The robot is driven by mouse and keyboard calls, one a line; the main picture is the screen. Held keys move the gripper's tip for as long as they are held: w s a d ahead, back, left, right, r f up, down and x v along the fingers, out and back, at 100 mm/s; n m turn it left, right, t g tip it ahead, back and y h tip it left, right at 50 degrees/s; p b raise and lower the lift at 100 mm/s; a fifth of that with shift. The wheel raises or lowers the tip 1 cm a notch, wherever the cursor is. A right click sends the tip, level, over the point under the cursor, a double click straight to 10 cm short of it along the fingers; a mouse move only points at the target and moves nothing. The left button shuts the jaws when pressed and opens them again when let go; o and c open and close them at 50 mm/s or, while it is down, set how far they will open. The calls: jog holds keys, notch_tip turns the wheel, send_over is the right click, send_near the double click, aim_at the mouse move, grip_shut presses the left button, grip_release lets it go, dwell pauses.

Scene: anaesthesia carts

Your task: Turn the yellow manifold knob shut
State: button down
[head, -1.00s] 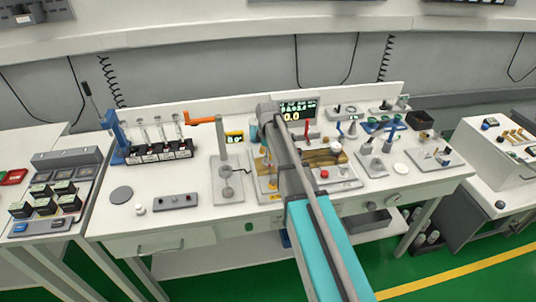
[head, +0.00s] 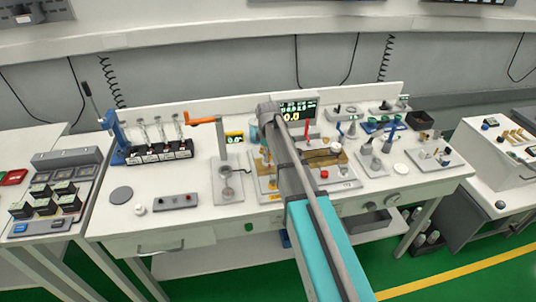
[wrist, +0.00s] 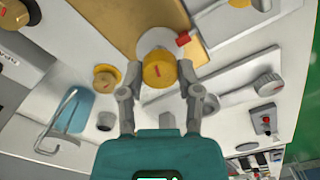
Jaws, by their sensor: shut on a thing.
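In the wrist view a yellow knob (wrist: 160,72) with a short red mark on its face sits between the two fingertips of my gripper (wrist: 160,78). The fingers are closed on its sides. A pale round collar shows behind it, beside a brass-coloured block (wrist: 145,22). A second, lower yellow knob (wrist: 105,77) stands to the left, outside the fingers. In the head view the brass-coloured block (head: 325,156) shows to the right of my arm, which hides much of the knob area. I cannot tell how far the held knob is turned.
A small red part (wrist: 183,40) is close to the right fingertip. A pale blue piece with a wire handle (wrist: 68,112) lies at left. In the head view an orange lever (head: 202,121) on a post stands left of my arm. A lit display (head: 297,111) stands behind.

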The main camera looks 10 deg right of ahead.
jog(key=m, duration=1.4)
dwell(0.4)
jog(key=shift+c, duration=1.5)
grip_release()
jog(key=shift+n, duration=0.3)
